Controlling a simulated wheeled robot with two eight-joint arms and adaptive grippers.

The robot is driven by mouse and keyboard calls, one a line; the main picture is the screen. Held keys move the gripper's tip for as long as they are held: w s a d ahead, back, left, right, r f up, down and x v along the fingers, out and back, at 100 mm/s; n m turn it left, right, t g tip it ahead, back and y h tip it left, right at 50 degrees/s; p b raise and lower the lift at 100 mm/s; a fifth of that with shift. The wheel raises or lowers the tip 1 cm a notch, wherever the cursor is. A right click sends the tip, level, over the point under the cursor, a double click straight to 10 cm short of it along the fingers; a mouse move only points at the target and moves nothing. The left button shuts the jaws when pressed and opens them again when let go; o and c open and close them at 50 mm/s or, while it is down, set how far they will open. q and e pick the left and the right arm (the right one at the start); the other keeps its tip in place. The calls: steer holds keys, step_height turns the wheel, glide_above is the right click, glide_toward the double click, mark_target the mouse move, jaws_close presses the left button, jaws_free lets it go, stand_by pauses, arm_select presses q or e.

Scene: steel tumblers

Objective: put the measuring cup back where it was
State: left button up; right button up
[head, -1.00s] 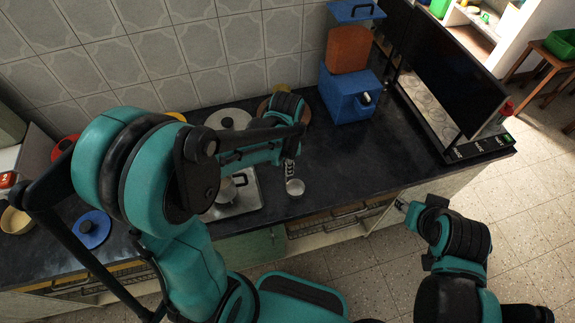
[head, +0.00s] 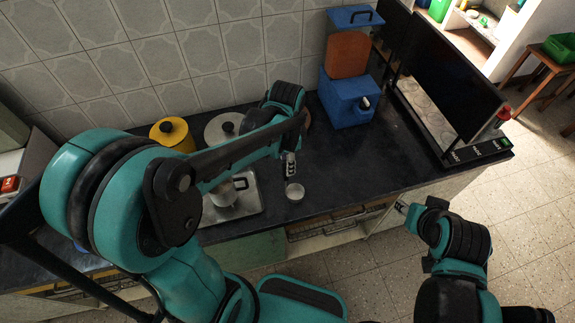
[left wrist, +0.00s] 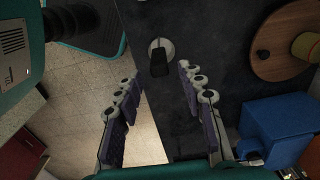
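The measuring cup (head: 295,191), a small round steel cup, stands on the dark worktop close to its front edge. In the left wrist view a pale round piece with a dark part (left wrist: 160,55) appears to be this cup, beyond the fingertips near the worktop edge. My left gripper (head: 290,168) is just behind the cup in the head view. The left wrist view shows its fingers (left wrist: 158,95) wide apart with nothing between them. My right gripper (head: 402,207) is off the front of the worktop, small in view; its opening is unclear.
A steel tray with a pot (head: 228,192) is left of the cup. A yellow pot (head: 172,134) and a lidded pan (head: 222,128) stand behind. A blue box (head: 348,100) is at the back, with a screen (head: 447,75) right. Worktop right of the cup is clear.

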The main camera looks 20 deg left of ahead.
arm_select(q)
step_height(320, 180, up, 6)
steer(key=shift+r+p, duration=0.2)
steer(key=shift+p, duration=0.4)
steer(key=shift+s+r, duration=0.1)
steer(key=shift+r, duration=0.2)
steer(key=shift+s+r+n, duration=0.2)
steer(key=shift+r+n, duration=0.05)
steer(key=shift+n, duration=0.05)
steer(key=s+a+r+n+t, duration=0.2)
steer(key=s+n+t, duration=0.5)
steer(key=n, duration=0.3)
steer(key=shift+s+a+r+n, duration=0.2)
steer(key=shift+s+n, duration=0.1)
steer(key=shift+s, duration=0.2)
